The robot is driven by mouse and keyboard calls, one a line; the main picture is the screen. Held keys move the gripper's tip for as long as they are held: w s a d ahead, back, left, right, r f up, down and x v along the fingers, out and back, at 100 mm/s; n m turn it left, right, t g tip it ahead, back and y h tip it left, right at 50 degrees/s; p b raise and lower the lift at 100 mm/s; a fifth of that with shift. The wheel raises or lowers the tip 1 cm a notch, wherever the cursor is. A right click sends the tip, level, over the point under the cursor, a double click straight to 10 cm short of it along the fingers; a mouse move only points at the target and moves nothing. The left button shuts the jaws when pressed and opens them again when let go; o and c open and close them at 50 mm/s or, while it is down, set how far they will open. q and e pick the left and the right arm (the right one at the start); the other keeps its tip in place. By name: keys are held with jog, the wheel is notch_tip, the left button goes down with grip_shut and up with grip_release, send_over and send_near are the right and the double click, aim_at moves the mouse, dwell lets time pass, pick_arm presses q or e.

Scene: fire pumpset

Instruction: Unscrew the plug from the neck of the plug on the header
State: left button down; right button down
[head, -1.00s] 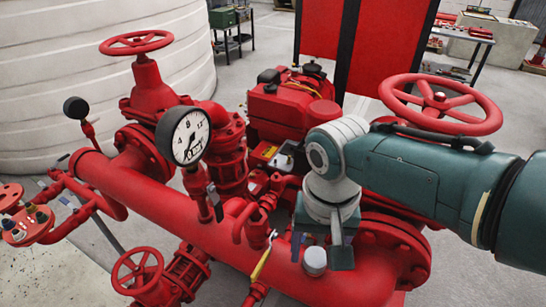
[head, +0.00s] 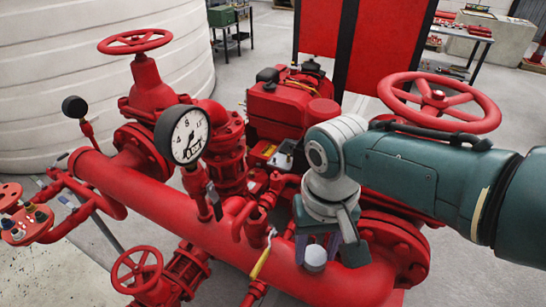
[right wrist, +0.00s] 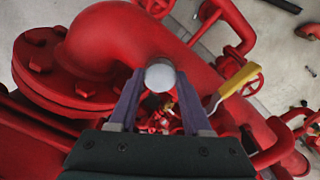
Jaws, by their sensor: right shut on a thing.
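The plug (head: 315,257) is a pale grey round cap on top of the red header pipe (head: 150,208), towards its right end. It also shows in the right wrist view (right wrist: 160,76), between the fingertips. My right gripper (head: 318,250) reaches down to the header and is shut on the plug, one finger on each side. The purple-grey fingers show on both sides of the cap in the right wrist view (right wrist: 160,84). The neck under the plug is hidden, so I cannot tell how far the thread is engaged. My left gripper is not in view.
A valve with a yellow lever (head: 262,258) stands just left of the plug. A pressure gauge (head: 183,135) rises farther left. A large red handwheel (head: 440,102) is close behind my right arm. The red engine (head: 290,110) stands behind the header.

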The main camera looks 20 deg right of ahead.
jog(key=shift+n, duration=1.1)
jog(key=n, duration=0.3)
jog(key=shift+n, duration=0.8)
jog(key=n, duration=0.3)
jog(key=shift+n, duration=0.7)
